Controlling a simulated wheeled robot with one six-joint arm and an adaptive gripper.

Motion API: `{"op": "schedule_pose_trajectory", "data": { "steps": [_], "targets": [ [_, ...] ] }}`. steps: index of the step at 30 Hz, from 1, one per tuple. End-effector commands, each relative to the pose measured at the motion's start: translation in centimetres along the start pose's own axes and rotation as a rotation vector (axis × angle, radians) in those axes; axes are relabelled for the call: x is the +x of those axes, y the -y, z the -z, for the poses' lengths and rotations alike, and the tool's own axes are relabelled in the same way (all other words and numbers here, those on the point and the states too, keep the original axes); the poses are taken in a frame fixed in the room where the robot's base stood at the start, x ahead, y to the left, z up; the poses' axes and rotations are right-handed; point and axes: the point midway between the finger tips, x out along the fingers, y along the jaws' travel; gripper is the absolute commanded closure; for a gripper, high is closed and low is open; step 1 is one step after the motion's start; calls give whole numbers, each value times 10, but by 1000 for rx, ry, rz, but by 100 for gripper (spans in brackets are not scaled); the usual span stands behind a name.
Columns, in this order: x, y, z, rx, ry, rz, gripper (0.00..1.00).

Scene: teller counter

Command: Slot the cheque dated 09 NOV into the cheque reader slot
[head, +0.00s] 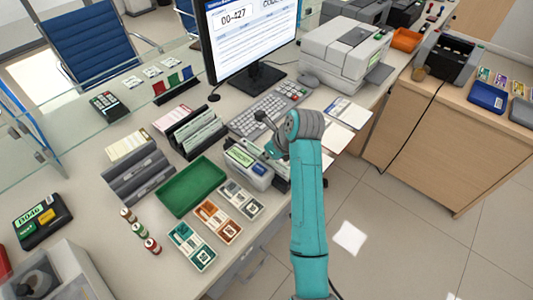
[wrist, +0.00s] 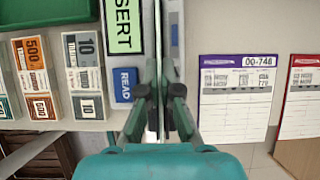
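The cheque reader (head: 248,166) is a pale box on the counter's front part, with a green label. In the head view my gripper (head: 271,148) is partly hidden by my own arm. How far the sheet is in the slot cannot be told.
A green tray (head: 190,187), banknote stacks (head: 217,222) and a dark rack of slips (head: 193,132) stand left of the reader. A keyboard (head: 258,115) and monitor are behind. Printed slips (wrist: 237,100) lie to the right.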

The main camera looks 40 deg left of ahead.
Motion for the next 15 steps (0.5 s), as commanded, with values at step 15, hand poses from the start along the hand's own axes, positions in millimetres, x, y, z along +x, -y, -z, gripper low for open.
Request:
{"op": "schedule_pose_trajectory", "data": {
  "steps": [15],
  "targets": [
    [0, 0, 0, 0, 0, -1, 65]
  ]
}}
